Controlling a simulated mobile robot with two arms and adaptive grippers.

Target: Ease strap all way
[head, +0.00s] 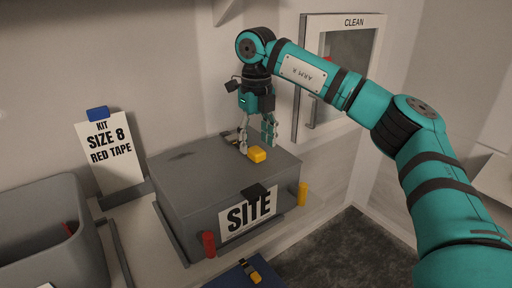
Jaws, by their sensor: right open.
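My right gripper (257,146) points down over the top of the grey box (180,172), its fingers apart. A small yellow block (257,155) lies on the box top right at the fingertips; I cannot tell whether they touch it. A dark piece with a bit of yellow (230,137) shows just behind the fingers, partly hidden. No strap is clearly made out; these pieces may belong to one. A black and yellow piece (249,270) lies on a blue surface at the bottom. My left gripper is not in view.
A CLEAN cabinet (302,95) is behind my arm.

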